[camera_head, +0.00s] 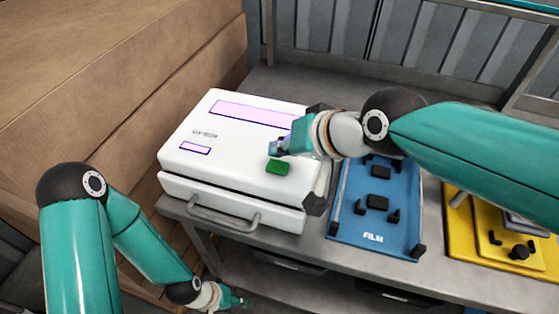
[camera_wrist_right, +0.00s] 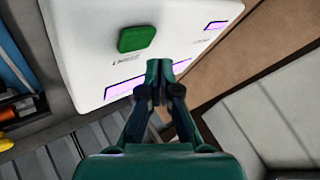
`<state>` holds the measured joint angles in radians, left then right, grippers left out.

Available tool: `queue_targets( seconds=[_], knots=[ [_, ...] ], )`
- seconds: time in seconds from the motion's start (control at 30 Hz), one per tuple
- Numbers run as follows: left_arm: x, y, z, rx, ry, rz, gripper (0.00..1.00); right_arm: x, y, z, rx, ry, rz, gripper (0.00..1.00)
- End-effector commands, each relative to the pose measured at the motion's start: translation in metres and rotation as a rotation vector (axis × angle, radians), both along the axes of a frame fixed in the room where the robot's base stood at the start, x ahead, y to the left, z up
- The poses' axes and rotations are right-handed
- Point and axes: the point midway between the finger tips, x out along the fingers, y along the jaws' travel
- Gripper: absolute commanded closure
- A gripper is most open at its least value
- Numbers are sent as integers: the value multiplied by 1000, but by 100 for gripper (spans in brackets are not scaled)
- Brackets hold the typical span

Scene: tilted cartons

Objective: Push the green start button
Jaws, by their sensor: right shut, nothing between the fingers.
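The green button (camera_head: 278,167) sits on the front right of the top of a white box-shaped machine (camera_head: 230,143). The button also shows in the right wrist view (camera_wrist_right: 136,39), uncovered. My right gripper (camera_head: 277,148) is shut and empty, over the white top just behind the button. In the right wrist view its closed tips (camera_wrist_right: 159,68) lie beside the button, apart from it in the picture; their height above the top is hard to judge. My left gripper (camera_head: 236,299) is low at the bottom edge, in front of the bench, too small to read.
The machine has a front handle (camera_head: 222,215) and purple-lit panels (camera_head: 255,114). A blue tray marked FILM (camera_head: 374,222) and a yellow tray (camera_head: 480,246) lie to its right on the grey bench. Large brown cartons (camera_head: 110,80) stand close on the left.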

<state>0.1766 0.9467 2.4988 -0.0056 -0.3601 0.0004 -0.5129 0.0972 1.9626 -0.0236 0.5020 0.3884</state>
Motion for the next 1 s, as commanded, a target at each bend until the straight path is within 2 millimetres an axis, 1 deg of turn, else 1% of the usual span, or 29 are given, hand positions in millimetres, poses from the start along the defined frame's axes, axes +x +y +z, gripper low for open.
queue_targets(
  seconds=[0.03,0.1,0.3,0.37,1.0],
  knots=[
    [0,0,8,0,0,0,60,0,0,10,1,-1,1,100],
    [0,0,15,0,0,0,60,0,0,17,0,-1,0,100],
    [0,0,30,0,0,0,60,0,0,37,0,-1,0,100],
    [0,0,33,0,0,0,60,0,0,40,0,-1,0,100],
    [0,0,33,0,0,0,60,0,0,41,0,0,0,100]
  ],
)
